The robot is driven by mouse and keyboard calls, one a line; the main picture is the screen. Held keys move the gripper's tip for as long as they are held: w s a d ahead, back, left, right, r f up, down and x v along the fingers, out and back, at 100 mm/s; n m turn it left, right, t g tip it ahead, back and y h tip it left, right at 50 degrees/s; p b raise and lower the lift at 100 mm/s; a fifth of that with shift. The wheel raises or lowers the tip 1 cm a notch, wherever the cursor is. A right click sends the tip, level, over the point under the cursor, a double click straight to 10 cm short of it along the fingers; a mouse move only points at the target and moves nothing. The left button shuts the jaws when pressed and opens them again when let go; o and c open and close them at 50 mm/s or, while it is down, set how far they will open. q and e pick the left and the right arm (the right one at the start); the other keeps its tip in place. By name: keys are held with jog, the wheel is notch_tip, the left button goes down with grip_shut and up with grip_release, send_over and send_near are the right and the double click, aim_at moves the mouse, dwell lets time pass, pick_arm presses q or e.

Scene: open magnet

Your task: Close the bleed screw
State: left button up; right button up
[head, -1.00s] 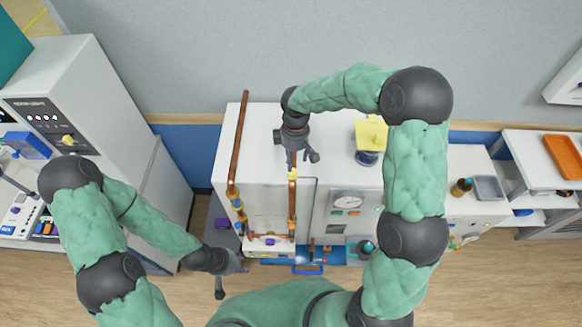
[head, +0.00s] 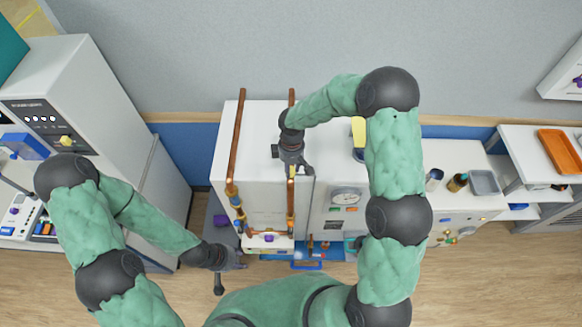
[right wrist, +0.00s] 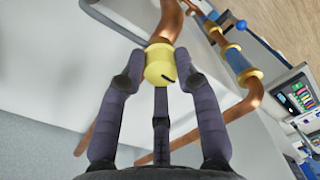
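The bleed screw appears to be the yellow round fitting with a dark mark on its face (right wrist: 160,66), on a copper pipe in the right wrist view. In the head view it shows only as a bit of yellow (head: 292,171) below my right gripper (head: 292,168).
Another copper pipe (head: 236,140) runs upright left of the gripper. The white cabinet (head: 262,120) stands behind both pipes. A gauge (head: 346,196) is to the right. A blue-handled valve (right wrist: 237,28) shows in the right wrist view. An orange tray (head: 559,152) is far right.

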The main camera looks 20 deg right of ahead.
grip_shut()
jog(key=shift+f+m+b, duration=0.2)
jog(key=shift+m+b, duration=0.4)
jog(key=shift+b, duration=0.3)
jog(key=m+b, duration=0.5)
jog(key=b, duration=0.1)
jog(key=shift+s+f+m, duration=0.1)
jog(key=shift+s+m, duration=0.05)
jog(key=shift+m, duration=0.25)
jog(key=m+b, duration=0.4)
jog(key=m, duration=0.1)
jog(key=shift+s+m+b, duration=0.1)
jog(key=shift+m+b, duration=1.45)
jog(key=shift+m, duration=0.95)
